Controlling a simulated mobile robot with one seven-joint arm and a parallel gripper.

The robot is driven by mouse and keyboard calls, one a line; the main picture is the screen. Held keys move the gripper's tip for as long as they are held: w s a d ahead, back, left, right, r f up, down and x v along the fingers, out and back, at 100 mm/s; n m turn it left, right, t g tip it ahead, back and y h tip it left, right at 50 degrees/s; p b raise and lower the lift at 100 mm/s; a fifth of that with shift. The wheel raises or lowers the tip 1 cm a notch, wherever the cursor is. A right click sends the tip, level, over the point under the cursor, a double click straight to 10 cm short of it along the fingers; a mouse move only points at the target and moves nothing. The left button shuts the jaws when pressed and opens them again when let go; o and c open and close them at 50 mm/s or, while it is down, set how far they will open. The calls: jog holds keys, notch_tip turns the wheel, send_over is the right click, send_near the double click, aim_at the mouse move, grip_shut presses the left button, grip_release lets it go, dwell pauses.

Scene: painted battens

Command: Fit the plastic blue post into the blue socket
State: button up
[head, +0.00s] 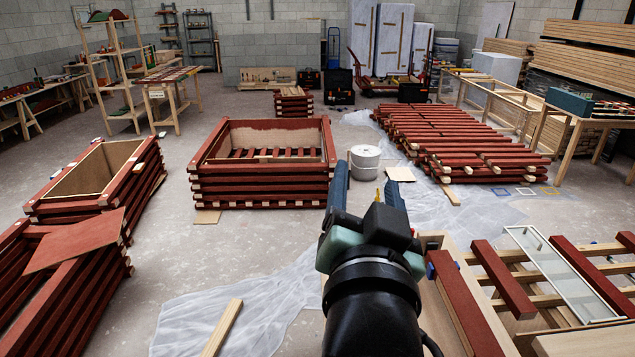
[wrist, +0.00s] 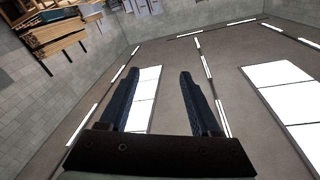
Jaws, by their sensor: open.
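My gripper (head: 368,175) points up and away over the floor in the head view, its two dark fingers apart. In the wrist view my gripper (wrist: 160,74) has nothing between its fingers, with only ceiling and walls behind. A small blue piece (head: 430,270) shows at the left end of a red batten on the near bench, just right of my wrist. It is partly hidden, and I cannot tell whether it is the post or the socket. A small blue square frame (head: 500,191) lies on the floor sheet at right; I cannot tell whether it is the socket.
The near bench (head: 437,241) at lower right carries red battens and a glass-like panel (head: 570,275). A stacked red crate (head: 262,185) stands ahead, more at left. White buckets (head: 364,160) stand behind my gripper. A red batten pile (head: 460,140) lies right. Floor at centre left is open.

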jog(key=s+a+r+n+t, duration=0.1)
jog(key=s+r+n+t, duration=0.1)
jog(key=r, duration=0.5)
jog(key=s+a+r+n+t+y, duration=0.1)
jog(key=s+a+r+t, duration=0.1)
jog(key=s+r+t, duration=0.2)
jog(key=s+a+r+n+t+y, duration=0.1)
jog(key=s+r, duration=0.4)
jog(key=r, duration=0.5)
jog(key=shift+s+a+r+n+t, duration=0.35)
jog(key=shift+a+n+t, duration=0.45)
jog(key=shift+t, duration=0.2)
